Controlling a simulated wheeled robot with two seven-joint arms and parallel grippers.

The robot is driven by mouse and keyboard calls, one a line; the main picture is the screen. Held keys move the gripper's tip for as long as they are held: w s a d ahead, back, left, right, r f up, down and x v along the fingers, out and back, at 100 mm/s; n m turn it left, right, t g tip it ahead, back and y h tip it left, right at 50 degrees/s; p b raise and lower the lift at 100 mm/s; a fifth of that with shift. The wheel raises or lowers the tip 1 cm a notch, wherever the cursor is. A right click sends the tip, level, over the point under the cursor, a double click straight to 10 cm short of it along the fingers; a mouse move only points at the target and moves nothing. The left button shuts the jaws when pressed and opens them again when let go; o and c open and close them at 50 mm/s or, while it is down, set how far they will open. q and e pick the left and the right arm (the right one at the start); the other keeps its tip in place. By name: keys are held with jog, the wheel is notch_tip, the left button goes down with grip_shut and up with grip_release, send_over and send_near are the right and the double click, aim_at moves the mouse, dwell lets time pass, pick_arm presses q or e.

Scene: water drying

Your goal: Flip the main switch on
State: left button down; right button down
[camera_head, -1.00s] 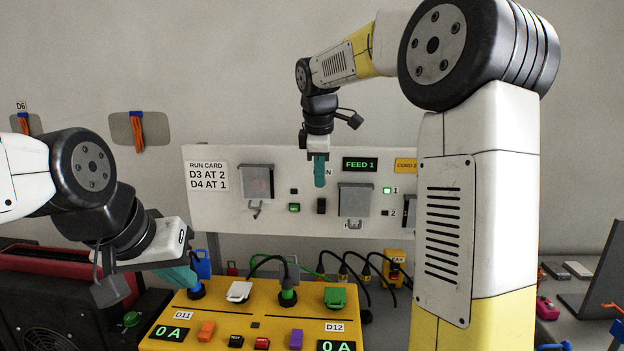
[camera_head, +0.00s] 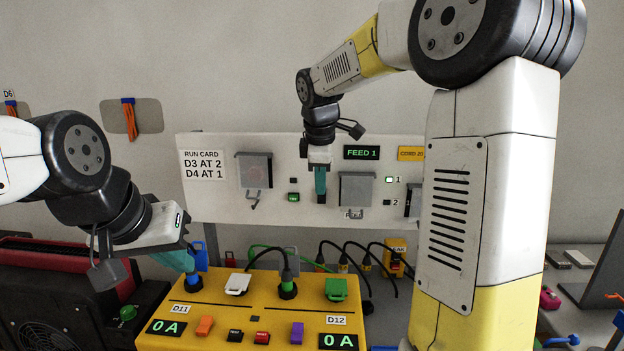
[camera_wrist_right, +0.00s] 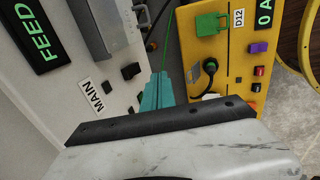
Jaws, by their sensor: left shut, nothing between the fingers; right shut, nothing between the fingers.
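The main switch (camera_head: 322,199) is a black rocker on the white wall panel; only its lower part shows below my right gripper in the head view. In the right wrist view a black rocker (camera_wrist_right: 131,71) stands near the MAIN label (camera_wrist_right: 92,97), a little beyond the fingertips. My right gripper (camera_head: 320,190) has teal fingers, shut and empty, pointing down in front of the switch. Whether they touch it, I cannot tell. My left gripper (camera_head: 190,268), shut and empty, is at the blue connector (camera_head: 193,282) on the yellow box's left back corner.
The yellow box (camera_head: 225,311) has several plugs and buttons; both its displays read 0 A. Grey covers (camera_head: 254,170) hang on the panel, one close right of the switch. Black cables arch behind the box.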

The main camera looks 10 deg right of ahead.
aim_at(321, 197)
jog(key=w+f, duration=0.1)
jog(key=f, duration=0.1)
jog(key=w+f, duration=0.2)
jog(key=w+d+f, duration=0.1)
jog(key=w+f, duration=0.1)
jog(key=shift+f, duration=0.2)
jog(key=shift+w+d, duration=0.1)
jog(key=shift+w, duration=0.35)
jog(key=shift+w+f, duration=0.15)
jog(key=shift+w, duration=0.1)
